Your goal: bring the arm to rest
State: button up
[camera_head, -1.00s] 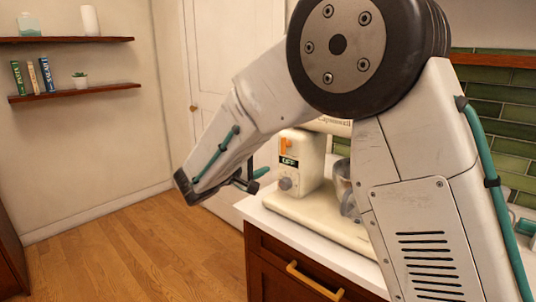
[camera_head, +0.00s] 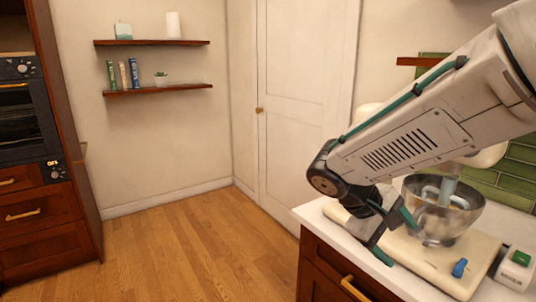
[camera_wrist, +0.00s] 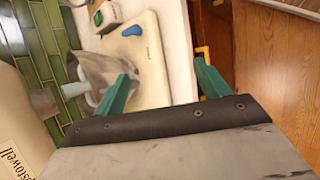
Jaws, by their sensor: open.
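My arm reaches in from the right of the head view and bends down at its far joint. My gripper (camera_head: 400,243) hangs over the front edge of the white counter, beside the stand mixer's cream base (camera_head: 440,266). Its two teal fingers are apart with nothing between them. In the wrist view the open gripper (camera_wrist: 165,80) shows the counter and the mixer base past its fingers. The mixer's metal bowl (camera_head: 440,205) is just right of the gripper in the head view. My arm hides part of the mixer.
A small white and green box (camera_head: 515,265) stands right of the mixer. Wooden drawers (camera_head: 325,275) are below the counter. An oven (camera_head: 22,110) is at far left, wall shelves (camera_head: 155,89) and a white door (camera_head: 300,90) behind. The wooden floor (camera_head: 190,250) is clear.

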jog(key=s+d+r+m+t+y, duration=0.1)
jog(key=s+r+m+y, duration=0.2)
jog(key=s, duration=1.5)
jog(key=m+y, duration=0.2)
jog(key=y, duration=0.3)
jog(key=shift+s+t+y, duration=0.25)
jog(key=shift+t+y, duration=0.05)
jog(key=shift+t, duration=0.1)
